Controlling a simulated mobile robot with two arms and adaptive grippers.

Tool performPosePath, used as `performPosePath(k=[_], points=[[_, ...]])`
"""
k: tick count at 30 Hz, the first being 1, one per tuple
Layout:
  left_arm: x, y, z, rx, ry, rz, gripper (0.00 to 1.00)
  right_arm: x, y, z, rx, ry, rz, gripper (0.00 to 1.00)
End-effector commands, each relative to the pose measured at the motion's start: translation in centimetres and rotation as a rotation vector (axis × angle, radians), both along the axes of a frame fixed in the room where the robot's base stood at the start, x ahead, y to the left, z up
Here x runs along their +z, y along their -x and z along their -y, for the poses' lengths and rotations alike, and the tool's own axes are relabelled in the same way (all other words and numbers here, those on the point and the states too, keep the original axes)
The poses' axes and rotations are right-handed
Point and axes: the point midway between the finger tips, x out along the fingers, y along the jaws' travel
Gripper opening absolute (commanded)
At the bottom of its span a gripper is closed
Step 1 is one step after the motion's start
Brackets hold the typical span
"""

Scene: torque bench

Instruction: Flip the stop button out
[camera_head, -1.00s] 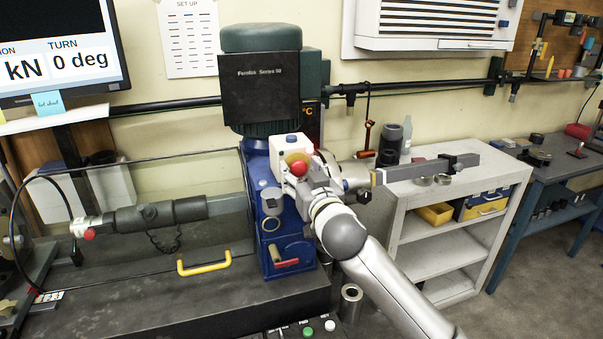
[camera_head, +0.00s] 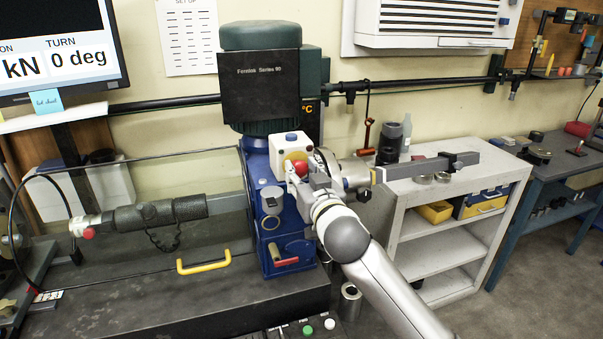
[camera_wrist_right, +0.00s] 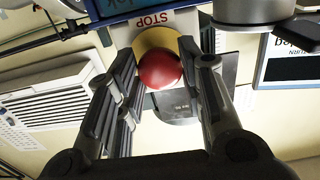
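The stop button is a red mushroom head (camera_head: 300,168) on a yellow disc, on a white box (camera_head: 291,146) at the side of the blue machine housing. In the right wrist view the red head (camera_wrist_right: 159,70) sits between my fingers, with the yellow disc and the word STOP (camera_wrist_right: 152,20) behind it. My right gripper (camera_wrist_right: 158,58) is open around the head, a finger on each side. The left finger is very close to it; I cannot tell whether either finger touches. My left gripper is in neither view.
The machine (camera_head: 259,75) has a red-handled lever (camera_head: 286,262) low on its front. A clear guard with a yellow handle (camera_head: 204,267) stands to the left. A steel bar (camera_head: 430,169) sticks out to the right, above a grey shelf unit (camera_head: 445,238).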

Motion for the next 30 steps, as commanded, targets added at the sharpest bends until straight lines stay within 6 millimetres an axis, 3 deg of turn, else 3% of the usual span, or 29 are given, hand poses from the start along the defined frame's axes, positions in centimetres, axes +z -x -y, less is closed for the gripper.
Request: performPosePath(k=[1, 5, 17, 23, 30], points=[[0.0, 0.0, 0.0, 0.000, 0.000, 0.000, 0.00, -0.4, 0.1, -0.1, 0.001, 0.002, -0.007, 0.43], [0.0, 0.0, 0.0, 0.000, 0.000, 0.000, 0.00, -0.3, 0.1, 0.0, 0.001, 0.002, -0.006, 0.58], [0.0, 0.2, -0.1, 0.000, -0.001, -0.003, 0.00, -0.2, 0.4, 0.1, 0.001, 0.000, -0.003, 0.58], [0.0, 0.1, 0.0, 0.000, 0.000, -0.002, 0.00, -0.2, 2.7, 0.9, 0.001, 0.000, -0.002, 0.58], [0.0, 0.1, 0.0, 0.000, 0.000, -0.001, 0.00, -0.2, 6.9, 2.2, 0.001, -0.001, -0.003, 0.58]])
